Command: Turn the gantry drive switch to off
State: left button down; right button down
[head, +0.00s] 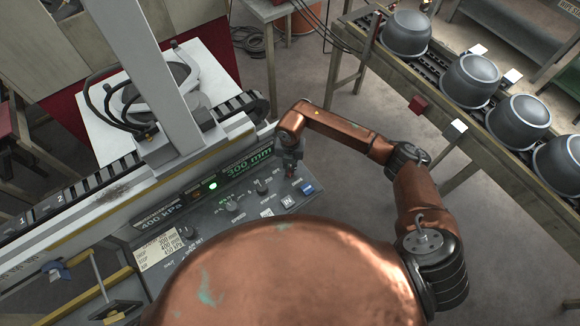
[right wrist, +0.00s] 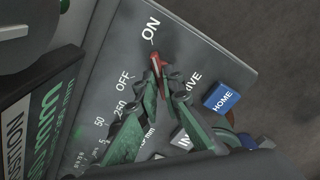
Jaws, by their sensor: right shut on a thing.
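The gantry drive switch (right wrist: 155,60) is a red lever on the grey control panel (head: 238,222). In the right wrist view, the lever's visible end points toward the ON label, with OFF lower left. My right gripper (right wrist: 166,88) is shut on the lever, its two green-and-grey fingers on either side. They hide the lever's lower part and some of the DRIVE label. In the head view, my right gripper (head: 290,168) is at the panel's upper right end, and the switch is hidden there. My left gripper is not in view.
The panel carries a green lamp (head: 212,185), a 300 mm display (head: 248,163), black knobs and a blue HOME button (right wrist: 221,97) close to the gripper. The gantry rail runs behind the panel. Grey pots (head: 471,80) stand on a conveyor at right, with open floor between.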

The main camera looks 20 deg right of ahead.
jog(key=n+b, duration=0.4)
jog(key=n, duration=0.1)
jog(key=shift+w+f, duration=0.1)
jog(key=n+b, duration=0.4)
jog(key=n, duration=0.1)
jog(key=shift+n, duration=0.3)
jog(key=n+b, duration=0.3)
jog(key=n, duration=0.1)
jog(key=shift+b, duration=0.3)
jog(key=shift+n+b, duration=0.9)
jog(key=shift+n, duration=0.7)
jog(key=shift+r, duration=0.2)
jog(key=c, duration=2.1)
grip_release()
